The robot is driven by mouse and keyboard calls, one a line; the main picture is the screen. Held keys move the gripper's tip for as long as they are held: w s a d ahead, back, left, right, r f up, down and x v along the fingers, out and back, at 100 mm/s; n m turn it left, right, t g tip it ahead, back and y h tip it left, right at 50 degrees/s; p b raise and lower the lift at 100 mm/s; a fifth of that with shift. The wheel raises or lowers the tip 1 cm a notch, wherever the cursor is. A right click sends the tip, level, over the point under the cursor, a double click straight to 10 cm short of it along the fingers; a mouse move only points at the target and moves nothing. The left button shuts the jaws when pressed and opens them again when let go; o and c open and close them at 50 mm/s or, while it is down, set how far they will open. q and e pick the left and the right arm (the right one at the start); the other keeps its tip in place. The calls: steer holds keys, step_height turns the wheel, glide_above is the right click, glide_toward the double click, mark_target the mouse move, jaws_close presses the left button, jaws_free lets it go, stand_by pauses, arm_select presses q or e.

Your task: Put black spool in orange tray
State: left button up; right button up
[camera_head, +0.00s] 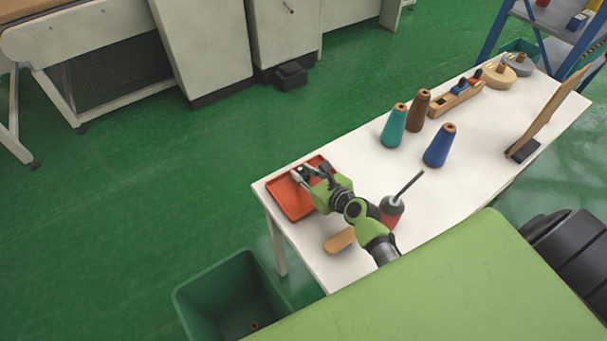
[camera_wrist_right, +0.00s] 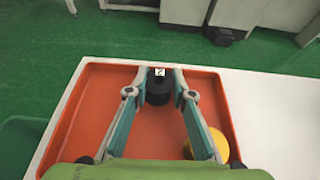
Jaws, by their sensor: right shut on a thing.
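The orange tray (camera_head: 288,201) lies at the near-left end of the white table. It also fills much of the right wrist view (camera_wrist_right: 97,100). My right gripper (camera_head: 312,172) is over the tray, and in the wrist view its fingers (camera_wrist_right: 158,92) are shut on the black spool (camera_wrist_right: 158,93). The spool has a white-marked top and appears over the tray's far part. I cannot tell whether its base touches the tray floor. In the head view the spool is mostly hidden by the gripper. My left gripper is not in view.
A yellow round object (camera_wrist_right: 217,146) is at the tray's right side. Teal (camera_head: 394,127), brown (camera_head: 417,112) and blue (camera_head: 438,147) cones stand farther along the table. A green bin (camera_head: 205,295) is on the floor. A tool with a dark shaft (camera_head: 408,186) is beside my right arm.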

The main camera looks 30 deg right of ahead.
steer(key=shift+f, duration=0.15)
steer(key=o, duration=0.9)
steer(key=shift+o, duration=0.2)
steer(key=shift+s+r, duration=0.25)
steer(key=v, duration=1.1)
steer(key=shift+s+r, duration=0.2)
